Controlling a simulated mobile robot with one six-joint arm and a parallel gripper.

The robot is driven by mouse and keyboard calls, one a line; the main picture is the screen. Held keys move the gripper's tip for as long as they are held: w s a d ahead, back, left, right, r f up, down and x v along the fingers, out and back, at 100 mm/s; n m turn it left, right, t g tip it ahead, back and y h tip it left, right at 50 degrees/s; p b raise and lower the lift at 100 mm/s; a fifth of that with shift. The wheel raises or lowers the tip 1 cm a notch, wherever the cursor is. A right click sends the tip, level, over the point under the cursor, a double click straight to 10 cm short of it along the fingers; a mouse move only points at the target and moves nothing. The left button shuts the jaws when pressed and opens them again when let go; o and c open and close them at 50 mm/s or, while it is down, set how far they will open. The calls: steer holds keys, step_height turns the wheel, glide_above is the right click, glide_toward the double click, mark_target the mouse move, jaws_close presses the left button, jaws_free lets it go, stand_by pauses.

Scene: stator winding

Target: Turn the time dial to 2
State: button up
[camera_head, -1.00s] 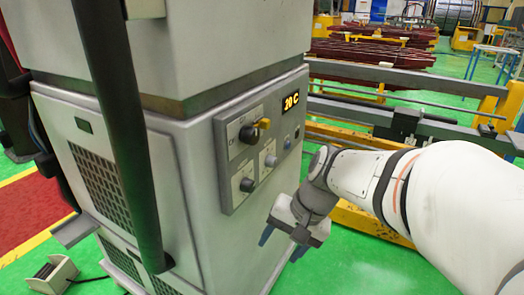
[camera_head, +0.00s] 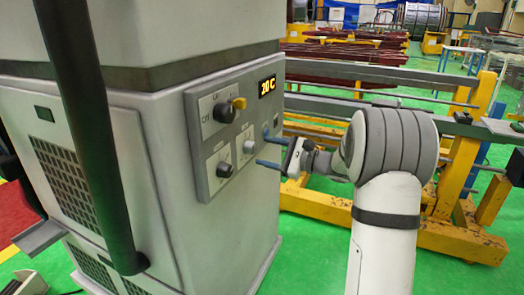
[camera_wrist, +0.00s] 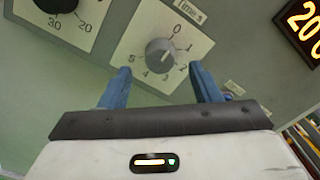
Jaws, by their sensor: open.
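The time dial (camera_wrist: 160,52) is a small grey round knob on a white plate marked "Time", with 0 at the top and numbers running clockwise to 5. Its pointer setting is too small to tell for sure. In the head view the time dial (camera_head: 248,146) is the right one of the two lower knobs. My gripper (camera_head: 266,148) is open, its two blue fingers pointing at the panel just right of the dial. In the wrist view my gripper (camera_wrist: 160,70) has one finger on each side below the knob, apparently not touching it.
A black dial with 20 and 30 marks (camera_wrist: 58,4) is left of the time dial. A dark vertical bar (camera_head: 90,140) stands in front of the cabinet. Yellow-framed rails (camera_head: 440,190) lie right.

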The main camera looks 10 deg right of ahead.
mark_target(254, 148)
steer(key=x, duration=0.4)
steer(key=shift+a, duration=0.1)
steer(key=shift+c, duration=0.5)
